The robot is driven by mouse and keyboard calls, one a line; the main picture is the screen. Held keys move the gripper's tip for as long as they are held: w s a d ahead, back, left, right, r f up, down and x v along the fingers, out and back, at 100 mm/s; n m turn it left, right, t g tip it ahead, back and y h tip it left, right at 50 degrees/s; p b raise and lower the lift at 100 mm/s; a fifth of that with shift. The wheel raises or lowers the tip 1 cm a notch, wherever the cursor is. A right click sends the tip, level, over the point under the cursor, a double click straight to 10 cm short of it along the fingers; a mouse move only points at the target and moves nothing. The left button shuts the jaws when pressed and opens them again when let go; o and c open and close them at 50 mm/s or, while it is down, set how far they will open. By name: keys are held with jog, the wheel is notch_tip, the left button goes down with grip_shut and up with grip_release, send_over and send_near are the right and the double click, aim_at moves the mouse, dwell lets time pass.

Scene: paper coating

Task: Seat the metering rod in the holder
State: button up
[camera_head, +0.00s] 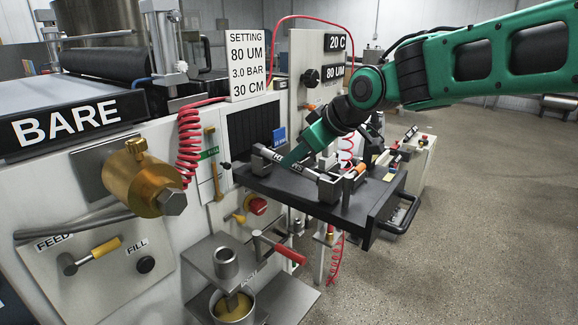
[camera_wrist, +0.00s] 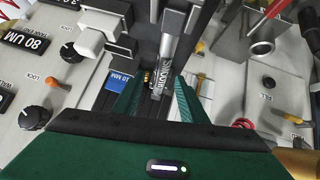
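A grey metering rod with a white printed label (camera_wrist: 163,75) lies between my gripper's fingers in the wrist view; its far part runs up the picture past dark blocks. In the head view, labelled rods (camera_head: 304,171) lie on grey blocks (camera_head: 330,189) on a black shelf (camera_head: 285,187). My gripper (camera_wrist: 160,82) has its two green fingers apart, with a gap on both sides of the rod. In the head view my gripper (camera_head: 292,158) points down to the left at the shelf, close to the rods. I cannot tell which blocks form the holder.
The coating machine stands left, with a brass cylinder (camera_head: 146,178), a red coiled hose (camera_head: 189,145) and a setting sign (camera_head: 247,65) reading 80 UM. A black handle (camera_head: 402,214) juts from the shelf's right end. A cup (camera_head: 233,307) stands below. The floor at right is clear.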

jog(key=shift+x, duration=2.4)
jog(key=shift+s+d+f, duration=0.15)
jog(key=shift+f, duration=0.05)
jog(key=shift+c, duration=0.4)
grip_shut()
jog(key=shift+r, duration=0.1)
